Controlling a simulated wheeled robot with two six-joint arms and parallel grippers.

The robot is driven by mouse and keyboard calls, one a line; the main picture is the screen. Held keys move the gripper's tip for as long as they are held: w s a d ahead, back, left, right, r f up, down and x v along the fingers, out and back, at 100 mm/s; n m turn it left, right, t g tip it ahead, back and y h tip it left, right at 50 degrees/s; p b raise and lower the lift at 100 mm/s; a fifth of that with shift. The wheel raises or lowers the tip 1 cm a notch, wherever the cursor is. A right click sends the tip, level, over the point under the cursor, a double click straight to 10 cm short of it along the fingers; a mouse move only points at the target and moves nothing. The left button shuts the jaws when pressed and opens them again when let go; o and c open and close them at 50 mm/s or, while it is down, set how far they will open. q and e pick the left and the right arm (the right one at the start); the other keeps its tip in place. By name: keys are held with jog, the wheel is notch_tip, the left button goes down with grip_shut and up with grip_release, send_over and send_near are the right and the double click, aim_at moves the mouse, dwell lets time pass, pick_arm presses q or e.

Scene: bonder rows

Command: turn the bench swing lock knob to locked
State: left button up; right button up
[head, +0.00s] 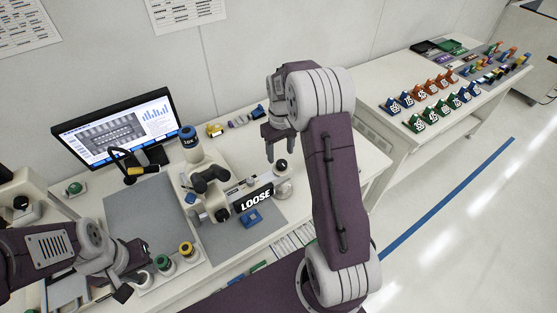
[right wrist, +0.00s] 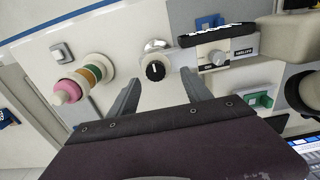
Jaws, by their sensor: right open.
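A black round knob (head: 281,166) on a pale metal base stands on the bench, just right of a black sign reading LOOSE (head: 256,200). I take it to be the swing lock knob. In the right wrist view the black knob (right wrist: 156,70) has a short white pointer mark. My right gripper (head: 283,148) is open and empty above the knob. In the right wrist view its two fingers (right wrist: 160,84) point toward the knob, one on either side, apparently without touching it. My left gripper (head: 132,272) looks open and empty at the lower left.
A microscope (head: 207,180) stands left of the sign. A grey box with a dial (right wrist: 226,50) is beside the knob. A monitor (head: 115,125) stands at the back left.

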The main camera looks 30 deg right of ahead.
aim_at(282, 163)
jog(key=f, duration=0.2)
jog(key=w+f, duration=0.1)
jog(key=f, duration=0.1)
jog(key=shift+w+a+f+p, duration=0.1)
jog(key=shift+w+a+p, duration=0.1)
jog(key=shift+p, duration=0.15)
jog(key=shift+s+d+f, duration=0.25)
jog(key=shift+d+f, duration=0.75)
jog(key=shift+f, duration=0.15)
jog(key=shift+s+d+f, duration=0.1)
jog(key=shift+s, duration=0.1)
jog(key=shift+a, duration=0.45)
jog(key=shift+w+a, duration=0.15)
jog(key=shift+a, duration=0.05)
jog(key=shift+c, duration=1.2)
jog(key=shift+w, duration=0.1)
jog(key=c, duration=0.6)
jog(key=shift+d, duration=0.3)
grip_shut()
pick_arm(q)
jog(key=shift+w+d+r, duration=0.4)
jog(key=shift+d+r, duration=0.15)
jog(key=shift+r, duration=0.15)
